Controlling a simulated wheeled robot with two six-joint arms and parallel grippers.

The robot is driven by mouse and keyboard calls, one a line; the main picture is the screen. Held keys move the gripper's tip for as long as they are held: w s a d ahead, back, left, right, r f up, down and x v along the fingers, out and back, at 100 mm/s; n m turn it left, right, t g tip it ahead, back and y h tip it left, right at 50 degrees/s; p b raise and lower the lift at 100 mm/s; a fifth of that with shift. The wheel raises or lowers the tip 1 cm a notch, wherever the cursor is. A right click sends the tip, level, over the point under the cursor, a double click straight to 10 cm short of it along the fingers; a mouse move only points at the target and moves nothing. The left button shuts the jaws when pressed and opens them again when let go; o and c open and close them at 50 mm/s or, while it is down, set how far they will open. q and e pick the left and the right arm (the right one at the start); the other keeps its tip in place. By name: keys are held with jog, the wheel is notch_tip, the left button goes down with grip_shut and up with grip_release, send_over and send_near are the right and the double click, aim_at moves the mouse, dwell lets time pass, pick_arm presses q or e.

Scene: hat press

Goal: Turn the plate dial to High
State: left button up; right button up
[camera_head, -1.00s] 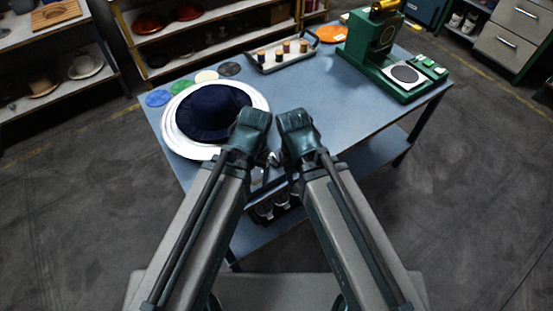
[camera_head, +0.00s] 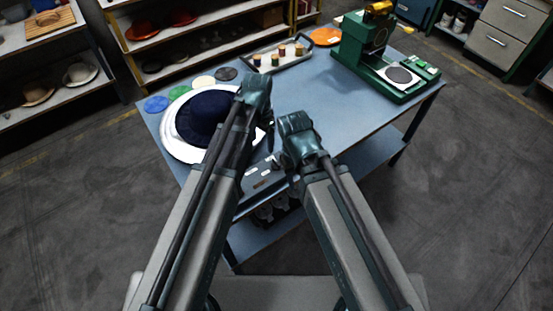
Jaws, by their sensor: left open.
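A dark control panel (camera_head: 262,178) with small pale labels sits at the table's front edge, partly hidden by my arms. The labels are too small to read, and I cannot make out the plate dial or its setting. My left gripper (camera_head: 267,128) is open, beyond the panel and beside the right edge of the navy hat; its wrist and arm hide much of it. My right gripper (camera_head: 297,128) is held over the table to the right of the panel. Its wrist shows, but its fingers are hidden.
The navy hat (camera_head: 203,117) lies on a white round plate (camera_head: 181,150). Coloured discs (camera_head: 184,103) lie behind it. A tray (camera_head: 280,61) of several spools stands at the back, and a green press (camera_head: 362,60) at the right. The blue table's (camera_head: 335,105) middle is clear.

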pick_arm(q)
jog(key=m, duration=0.2)
send_over(277, 162)
jog(key=shift+m, duration=0.3)
notch_tip(277, 162, down, 14)
jog(key=b, duration=1.4)
jog(key=shift+w+a, duration=0.1)
jog(key=shift+r, duration=0.1)
grip_shut()
